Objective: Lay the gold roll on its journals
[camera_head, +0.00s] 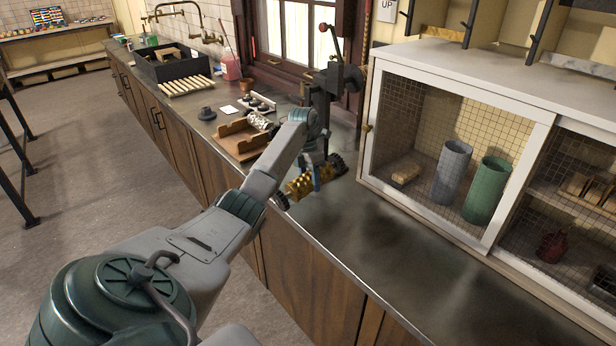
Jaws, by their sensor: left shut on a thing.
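The gold roll (300,187) is a brassy, patterned cylinder with dark toothed ends. It lies slanted over the counter below the dark cast-iron machine. My left gripper (317,178) comes down from above and is shut on the gold roll near its middle; its fingers hide part of it. I cannot tell whether the roll touches the counter or a support below. The dark machine (320,95), with a red-knobbed lever, stands just behind the gripper, partly hidden by my left arm. The journals cannot be made out. My right gripper is not in view.
The counter's front right part (375,240) is clear. A black sink with a slatted rack is farther back.

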